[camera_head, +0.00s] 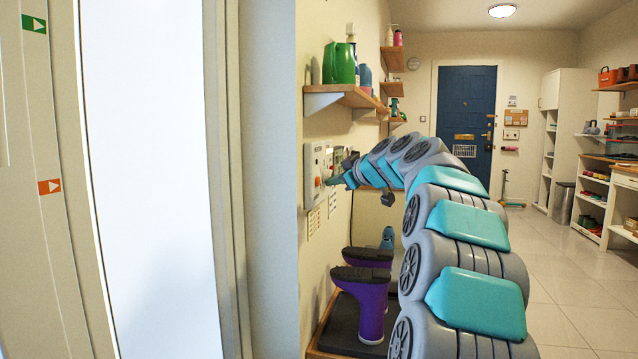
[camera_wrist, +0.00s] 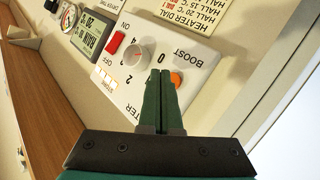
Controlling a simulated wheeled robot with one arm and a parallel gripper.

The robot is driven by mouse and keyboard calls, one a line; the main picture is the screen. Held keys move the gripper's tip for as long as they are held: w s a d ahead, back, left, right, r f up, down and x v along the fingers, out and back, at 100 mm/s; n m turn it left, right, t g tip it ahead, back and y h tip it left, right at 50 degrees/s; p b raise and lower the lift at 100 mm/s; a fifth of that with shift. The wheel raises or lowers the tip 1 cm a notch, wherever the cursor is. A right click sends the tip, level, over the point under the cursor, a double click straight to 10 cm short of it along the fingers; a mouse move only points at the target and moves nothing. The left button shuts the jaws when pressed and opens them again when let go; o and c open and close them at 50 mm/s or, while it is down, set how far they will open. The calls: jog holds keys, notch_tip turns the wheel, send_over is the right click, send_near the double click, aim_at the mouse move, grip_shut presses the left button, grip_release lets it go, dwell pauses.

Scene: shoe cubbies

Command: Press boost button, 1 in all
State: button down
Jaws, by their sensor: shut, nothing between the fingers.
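The boost button (camera_wrist: 177,79) is a small orange round button on a white control panel (camera_wrist: 190,55), near the printed word BOOST, which appears upside down in the wrist view. My gripper (camera_wrist: 161,74) is shut and empty. In the wrist view its fingertips lie just left of the button, and I cannot tell whether they touch the panel. In the head view the panel (camera_head: 311,162) is on the left wall, and my gripper (camera_head: 332,181) reaches to its right side.
The panel also carries a grey dial (camera_wrist: 137,56) and a red switch (camera_wrist: 115,44), left of my fingertips. A green display (camera_wrist: 93,32) and a round gauge (camera_wrist: 69,17) are farther left. A wooden shelf (camera_head: 345,96) is above, purple boots (camera_head: 371,310) below. Floor at right is clear.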

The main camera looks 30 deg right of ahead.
jog(key=shift+w+a, duration=0.1)
jog(key=shift+w, duration=0.05)
jog(key=shift+w+a+b, duration=0.2)
jog(key=shift+b, duration=0.2)
jog(key=shift+w+a, duration=0.25)
jog(key=shift+w, duration=0.05)
dwell(0.9)
jog(key=shift+s+d+b, duration=0.1)
jog(key=shift+b, duration=0.25)
jog(key=shift+s+d+b, duration=0.4)
jog(key=shift+s, duration=0.15)
jog(key=shift+s+d+b, duration=1.1)
jog(key=shift+s+d, duration=0.55)
jog(key=shift+s, duration=0.25)
